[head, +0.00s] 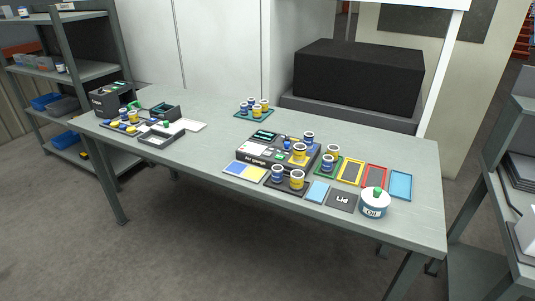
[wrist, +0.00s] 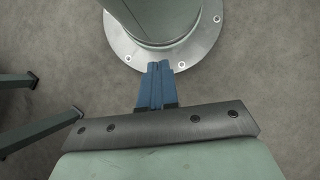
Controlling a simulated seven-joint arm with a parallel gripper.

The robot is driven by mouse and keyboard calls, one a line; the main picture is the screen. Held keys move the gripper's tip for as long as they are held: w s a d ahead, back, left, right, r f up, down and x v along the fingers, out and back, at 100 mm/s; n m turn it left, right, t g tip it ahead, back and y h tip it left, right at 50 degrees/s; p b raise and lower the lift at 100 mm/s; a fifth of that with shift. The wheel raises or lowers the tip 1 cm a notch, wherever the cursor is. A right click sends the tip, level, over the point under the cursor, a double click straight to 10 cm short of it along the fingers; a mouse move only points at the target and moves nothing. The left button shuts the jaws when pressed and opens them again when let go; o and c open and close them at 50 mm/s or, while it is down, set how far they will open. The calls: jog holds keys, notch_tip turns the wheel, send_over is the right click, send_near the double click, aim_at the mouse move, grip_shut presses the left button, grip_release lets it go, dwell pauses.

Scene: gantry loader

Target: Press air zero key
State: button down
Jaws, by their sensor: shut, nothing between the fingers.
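The dark gauge unit (head: 240,153) sits on the table right of the middle in the head view. Its sloped top has a small screen (head: 264,136), pale and coloured keys, and blue and yellow ringed parts at its right. Lettering on its front edge looks like "AIR GAUGE", but is small. I cannot tell which key is air zero. My gripper (wrist: 158,66) shows only in the wrist view, its blue fingers shut together and empty. It points at the floor and a round bolted flange, away from the gauge unit.
The table (head: 215,195) also holds a white lidded pot (head: 374,207), coloured frames (head: 350,172), a flat blue-and-yellow tile (head: 245,171) and a dark box unit (head: 111,98) at the left. Shelving stands on both sides.

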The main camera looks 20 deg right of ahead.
jog(key=shift+w, duration=0.1)
